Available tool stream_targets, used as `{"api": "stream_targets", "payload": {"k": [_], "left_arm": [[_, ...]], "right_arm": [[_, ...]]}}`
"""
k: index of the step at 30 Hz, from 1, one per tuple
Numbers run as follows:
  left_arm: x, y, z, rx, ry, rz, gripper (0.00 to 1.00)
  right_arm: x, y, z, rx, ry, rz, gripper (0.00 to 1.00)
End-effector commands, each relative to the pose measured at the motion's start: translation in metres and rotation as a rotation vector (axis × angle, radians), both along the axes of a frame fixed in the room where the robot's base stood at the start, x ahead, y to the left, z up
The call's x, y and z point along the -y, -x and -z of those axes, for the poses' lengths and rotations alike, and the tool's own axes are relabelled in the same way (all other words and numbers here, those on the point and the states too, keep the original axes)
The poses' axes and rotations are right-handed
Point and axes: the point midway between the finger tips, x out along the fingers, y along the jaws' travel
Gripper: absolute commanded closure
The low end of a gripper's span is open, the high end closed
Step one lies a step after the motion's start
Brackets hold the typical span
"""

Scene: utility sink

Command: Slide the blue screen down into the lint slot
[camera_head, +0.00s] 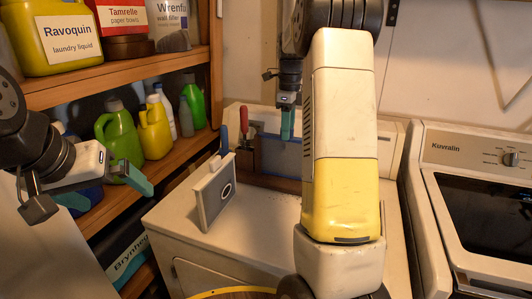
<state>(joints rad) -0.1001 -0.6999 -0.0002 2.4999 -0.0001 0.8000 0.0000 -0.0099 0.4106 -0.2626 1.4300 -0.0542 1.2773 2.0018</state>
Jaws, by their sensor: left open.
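No lint slot is clearly visible. My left gripper (106,190) is open and empty at the left, apart from the panel, in front of the shelves. My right gripper (287,123) points down above a blue-sided box (282,157), behind my own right arm. Its fingers overlap from this side, so its opening is unclear.
The white machine top (255,215) is clear right of the panel, up to my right arm. A red handle (244,116) stands near a brown holder at the back. Wooden shelves with bottles (154,128) stand left. Another white appliance (440,225) stands right.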

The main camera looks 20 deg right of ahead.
Motion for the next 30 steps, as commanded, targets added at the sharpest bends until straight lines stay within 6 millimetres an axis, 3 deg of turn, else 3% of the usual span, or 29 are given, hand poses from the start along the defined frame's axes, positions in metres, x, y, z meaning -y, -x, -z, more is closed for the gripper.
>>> {"api": "stream_targets", "payload": {"k": [11, 18, 28, 30], "left_arm": [[0.0, 0.0, 0.0, 0.0, 0.0, 0.0, 0.0], [0.0, 0.0, 0.0, 0.0, 0.0, 0.0, 0.0], [0.0, 0.0, 0.0, 0.0, 0.0, 0.0, 0.0], [0.0, 0.0, 0.0, 0.0, 0.0, 0.0, 0.0]], "right_arm": [[0.001, -0.002, 0.037, -0.003, 0.0, 0.001, 0.62], [0.001, -0.007, 0.071, -0.003, 0.0, 0.001, 0.62], [0.001, -0.008, 0.078, 0.001, 0.001, 0.0, 0.62], [0.001, -0.008, 0.078, 0.001, 0.001, 0.0, 0.76]]}}
